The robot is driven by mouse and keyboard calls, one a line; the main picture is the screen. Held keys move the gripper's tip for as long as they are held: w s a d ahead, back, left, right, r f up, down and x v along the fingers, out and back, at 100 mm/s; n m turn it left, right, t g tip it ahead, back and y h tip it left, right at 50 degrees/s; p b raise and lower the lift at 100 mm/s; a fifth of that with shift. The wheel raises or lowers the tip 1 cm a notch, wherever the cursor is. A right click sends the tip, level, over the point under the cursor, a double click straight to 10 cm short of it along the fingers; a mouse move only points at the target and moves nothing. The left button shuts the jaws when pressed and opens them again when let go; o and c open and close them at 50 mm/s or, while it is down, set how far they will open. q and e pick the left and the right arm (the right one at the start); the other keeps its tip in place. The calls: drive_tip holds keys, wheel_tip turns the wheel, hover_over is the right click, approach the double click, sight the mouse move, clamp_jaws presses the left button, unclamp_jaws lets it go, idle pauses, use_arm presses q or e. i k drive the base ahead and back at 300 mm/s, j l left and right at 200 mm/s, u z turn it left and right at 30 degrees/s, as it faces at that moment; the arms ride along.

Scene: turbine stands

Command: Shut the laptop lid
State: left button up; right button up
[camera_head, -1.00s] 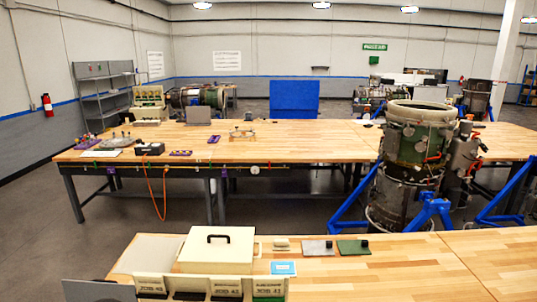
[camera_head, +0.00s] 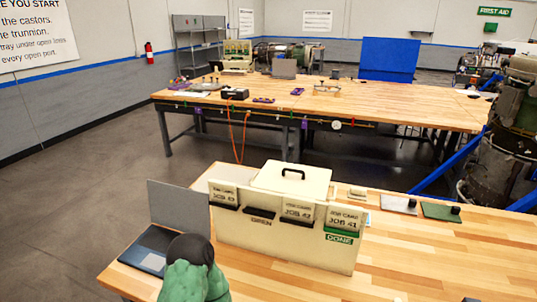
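The laptop stands open on the near bench at the left. Its grey lid (camera_head: 179,208) is raised and its base (camera_head: 149,246) lies flat on the wood. Part of the base is hidden behind a green lumpy object with a black rounded top (camera_head: 193,275) at the bottom edge; I cannot tell what that is. Neither of my grippers is in view.
A cream job-card rack (camera_head: 285,240) stands right of the laptop, with a cream lidded box (camera_head: 291,178) behind it. The near bench (camera_head: 440,255) is mostly clear at the right. A far workbench (camera_head: 400,107) stands beyond the aisle.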

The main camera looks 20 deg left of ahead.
sight(183, 209)
drive_tip(key=k+u, duration=0.1)
drive_tip(key=k, duration=0.55)
drive_tip(key=u, duration=1.95)
drive_tip(key=i+j+u, duration=0.1)
drive_tip(key=i+u, duration=0.65)
drive_tip(key=i+l+u, duration=0.15)
drive_tip(key=i+u, duration=0.2)
drive_tip(key=i+z, duration=0.2)
drive_tip(key=i, duration=0.75)
drive_tip(key=i+j+z, duration=0.2)
drive_tip(key=i, duration=0.8)
drive_tip(key=i+l+z, duration=0.1)
drive_tip(key=i+z, duration=0.15)
drive_tip(key=z, duration=0.15)
drive_tip(key=i+z, duration=0.25)
drive_tip(key=z, duration=0.2)
drive_tip(key=i+z, duration=0.25)
drive_tip(key=z, duration=0.15)
drive_tip(key=i+j+z, duration=0.1)
drive_tip(key=i+z, duration=0.15)
drive_tip(key=z, duration=0.15)
drive_tip(key=i+l+z, duration=0.2)
drive_tip(key=i+z, duration=1.05)
drive_tip(key=i, duration=0.5)
drive_tip(key=i+j+z, duration=0.2)
drive_tip(key=i, duration=0.45)
drive_tip(key=i+j+z, duration=0.15)
drive_tip(key=i, duration=0.5)
drive_tip(key=i+z, duration=0.2)
drive_tip(key=z, duration=1.8)
